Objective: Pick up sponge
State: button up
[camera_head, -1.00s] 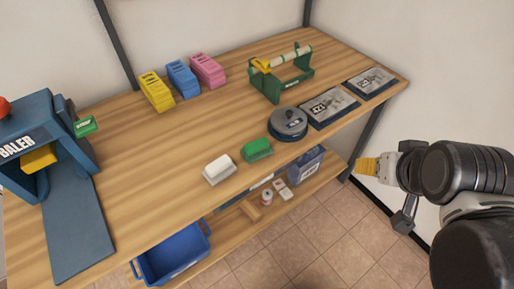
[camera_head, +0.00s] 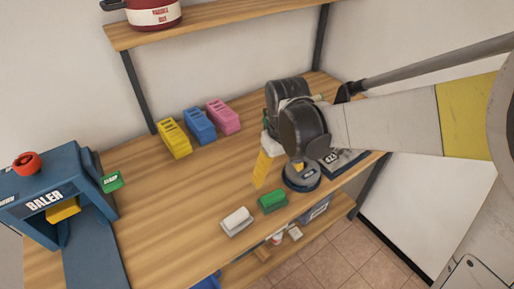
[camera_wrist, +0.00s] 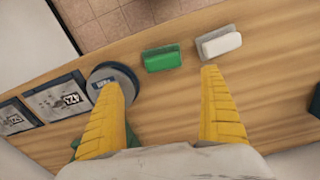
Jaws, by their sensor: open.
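Two sponge-like blocks lie on the wooden table near its front edge. One is green (camera_head: 272,201) and the other is white with a grey base (camera_head: 237,221); I cannot tell which is the sponge. In the wrist view the green block (camera_wrist: 162,58) lies ahead of and between my fingertips, and the white block (camera_wrist: 219,42) lies beyond the right fingertip. My gripper (camera_wrist: 161,80) is open and empty, with its yellow fingers spread. In the head view its yellow fingers (camera_head: 263,168) point down above the table, behind the green block.
A round grey tin (camera_head: 301,177) stands right of the green block. Yellow (camera_head: 174,140), blue (camera_head: 200,125) and pink (camera_head: 223,117) holders stand at the back. A blue baler (camera_head: 50,212) fills the left. The table between the baler and the blocks is clear.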

jog(key=b, duration=0.2)
send_over(273, 195)
notch_tip(273, 195, down, 6)
jog(key=shift+a+r, duration=0.1)
notch_tip(273, 195, down, 6)
jog(key=b, duration=0.3)
jog(key=shift+r, duration=0.2)
jog(key=shift+c, duration=0.3)
jog(key=c, duration=1.2)
